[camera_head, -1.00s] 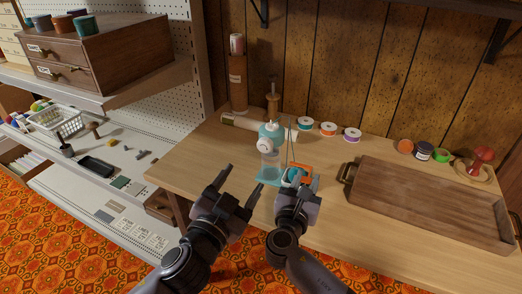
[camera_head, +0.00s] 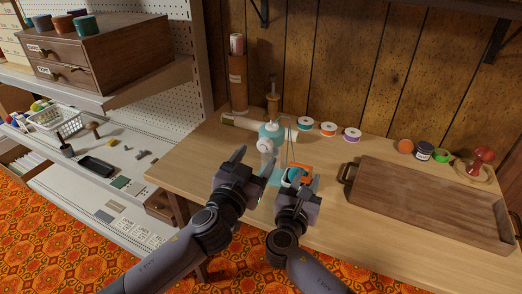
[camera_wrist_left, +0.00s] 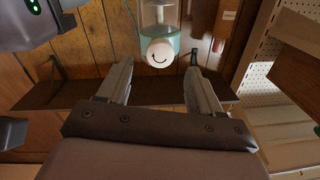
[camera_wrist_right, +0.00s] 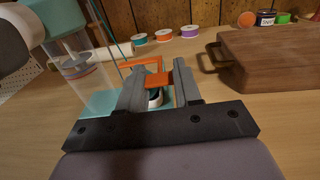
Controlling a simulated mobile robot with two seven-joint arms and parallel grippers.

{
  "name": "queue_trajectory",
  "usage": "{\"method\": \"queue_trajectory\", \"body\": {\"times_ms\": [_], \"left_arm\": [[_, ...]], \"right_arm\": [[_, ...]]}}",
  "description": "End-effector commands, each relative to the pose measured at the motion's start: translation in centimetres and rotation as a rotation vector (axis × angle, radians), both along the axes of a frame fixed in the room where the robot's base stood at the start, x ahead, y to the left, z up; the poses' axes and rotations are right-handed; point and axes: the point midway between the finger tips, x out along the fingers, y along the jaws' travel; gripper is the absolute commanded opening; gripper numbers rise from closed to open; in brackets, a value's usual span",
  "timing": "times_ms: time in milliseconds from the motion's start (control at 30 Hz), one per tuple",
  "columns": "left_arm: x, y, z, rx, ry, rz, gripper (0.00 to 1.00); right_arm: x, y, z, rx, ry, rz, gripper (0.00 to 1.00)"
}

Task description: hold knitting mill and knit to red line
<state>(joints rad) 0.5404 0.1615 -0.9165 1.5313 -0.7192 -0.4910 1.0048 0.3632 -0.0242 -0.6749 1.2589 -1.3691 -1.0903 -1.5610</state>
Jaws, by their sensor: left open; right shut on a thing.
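The knitting mill (camera_head: 270,133) has a teal top, a clear body and a white round front part; it stands on the wooden table. In the left wrist view that round part (camera_wrist_left: 158,53) faces me, just beyond my fingertips. My left gripper (camera_head: 251,168) is open and empty in front of the mill, partly covering its body. My right gripper (camera_head: 298,182) is shut on an orange bracket-like part (camera_wrist_right: 157,79) beside the mill's teal base plate (camera_wrist_right: 97,103). A teal and white round piece shows between its fingers. I cannot make out a red line.
Several thread spools (camera_head: 328,129) stand behind the mill to the right. A wooden tray (camera_head: 430,205) with handles fills the table's right side. A pale roll (camera_head: 240,121) lies behind the mill. A shelf with a basket (camera_head: 62,124) is at left. Clear tabletop lies left of the mill.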

Motion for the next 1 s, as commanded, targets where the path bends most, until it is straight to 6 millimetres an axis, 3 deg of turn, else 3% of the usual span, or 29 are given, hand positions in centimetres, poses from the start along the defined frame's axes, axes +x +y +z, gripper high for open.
{"method": "queue_trajectory", "body": {"times_ms": [300,767,933,1000], "left_arm": [[2.9,-1.4,0.0,0.000,0.000,0.000,0.65],[3.5,-1.7,0.0,0.000,0.000,-0.001,0.65],[3.5,-1.7,0.0,0.000,0.000,-0.001,0.13],[3.5,-1.7,0.0,0.000,0.000,-0.001,0.09]], "right_arm": [[0.0,0.0,0.1,0.000,-0.001,0.000,0.00],[0.0,0.0,0.1,0.000,-0.001,0.000,0.00],[0.0,0.0,0.1,0.000,-0.001,0.000,0.00],[0.0,0.0,0.1,0.000,-0.001,0.000,0.00]]}}
